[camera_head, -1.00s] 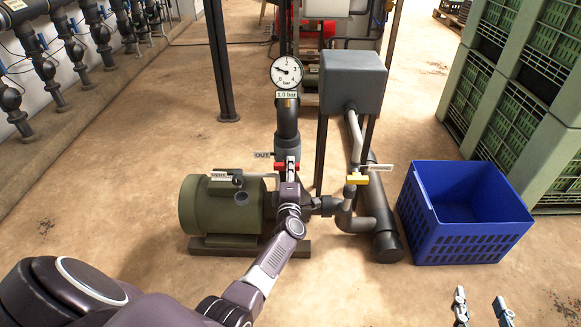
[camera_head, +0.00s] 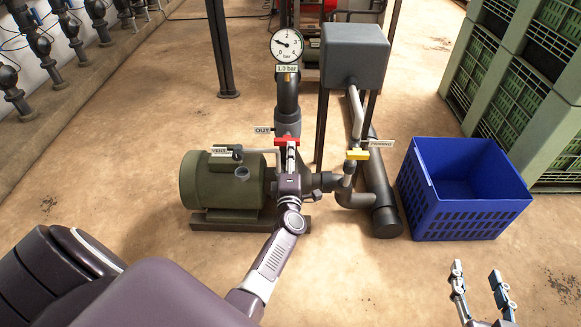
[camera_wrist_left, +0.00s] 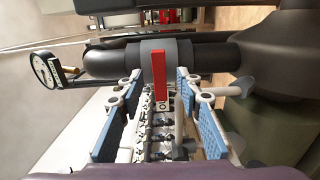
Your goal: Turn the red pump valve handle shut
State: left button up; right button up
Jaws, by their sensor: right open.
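The red pump valve handle (camera_head: 287,142) sits on the dark vertical pipe above the pump, beside the OUT label (camera_head: 263,130). In the left wrist view the red handle (camera_wrist_left: 160,76) shows as a flat bar standing between my left fingers. My left gripper (camera_head: 291,158) is just below and in front of the handle in the head view. In the left wrist view my left gripper (camera_wrist_left: 158,88) is open, its blue pads apart on both sides of the handle; I cannot tell whether either touches it. My right gripper (camera_head: 480,276) is open and empty at the lower right.
A yellow handle (camera_head: 357,154) labelled PRIMING is right of the red one. The green pump (camera_head: 222,182) with a VENT label stands left. A pressure gauge (camera_head: 286,45) is above. A blue crate (camera_head: 466,215) stands right on the floor. Open floor lies in front.

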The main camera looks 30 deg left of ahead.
pick_arm(q)
jog(key=v, duration=0.6)
jog(key=shift+w, duration=0.1)
